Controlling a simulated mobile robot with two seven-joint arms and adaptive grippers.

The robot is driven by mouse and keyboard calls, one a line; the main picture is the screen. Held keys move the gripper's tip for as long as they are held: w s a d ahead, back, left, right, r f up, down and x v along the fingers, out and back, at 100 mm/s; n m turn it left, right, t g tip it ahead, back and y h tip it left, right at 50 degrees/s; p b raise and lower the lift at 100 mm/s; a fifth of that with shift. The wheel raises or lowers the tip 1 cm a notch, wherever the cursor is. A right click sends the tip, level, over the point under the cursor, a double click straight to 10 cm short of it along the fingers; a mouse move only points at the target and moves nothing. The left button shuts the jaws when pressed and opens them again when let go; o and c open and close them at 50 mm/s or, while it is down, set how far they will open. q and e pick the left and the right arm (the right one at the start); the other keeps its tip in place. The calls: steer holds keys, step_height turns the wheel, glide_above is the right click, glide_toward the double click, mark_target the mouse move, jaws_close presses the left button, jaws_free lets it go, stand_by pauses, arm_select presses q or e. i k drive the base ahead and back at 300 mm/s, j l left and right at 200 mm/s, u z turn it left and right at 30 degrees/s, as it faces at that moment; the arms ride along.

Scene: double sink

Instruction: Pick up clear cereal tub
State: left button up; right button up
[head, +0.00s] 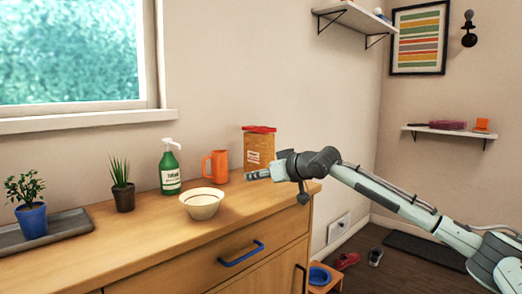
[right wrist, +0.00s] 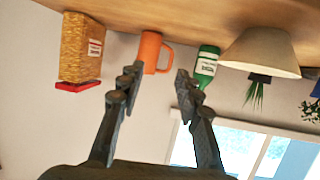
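The clear cereal tub (head: 259,150), filled with golden cereal and topped with a red lid, stands upright at the right end of the wooden counter. In the right wrist view, which is upside down, the tub (right wrist: 82,50) is at the upper left, outside the fingers. My right gripper (head: 256,175) is in front of the tub, its fingers pointing left over the counter. The right wrist view shows its two fingers (right wrist: 155,80) apart with nothing held between them. My left gripper is in neither view.
An orange mug (head: 215,166) stands just left of the tub. A white bowl (head: 202,204), a green spray bottle (head: 170,172) and two potted plants (head: 122,185) stand further left. The counter's front strip (head: 150,240) is clear. A wall (head: 225,70) rises behind.

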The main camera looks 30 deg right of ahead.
mark_target(259, 141)
steer(key=i+l, duration=0.1)
steer(key=l, duration=0.25)
steer(key=i+l+u, duration=0.1)
steer(key=l, duration=0.25)
steer(key=i+l, duration=0.15)
steer(key=l, duration=0.25)
steer(key=i+l+u, duration=0.1)
steer(key=i+l, duration=0.15)
steer(key=i, duration=0.2)
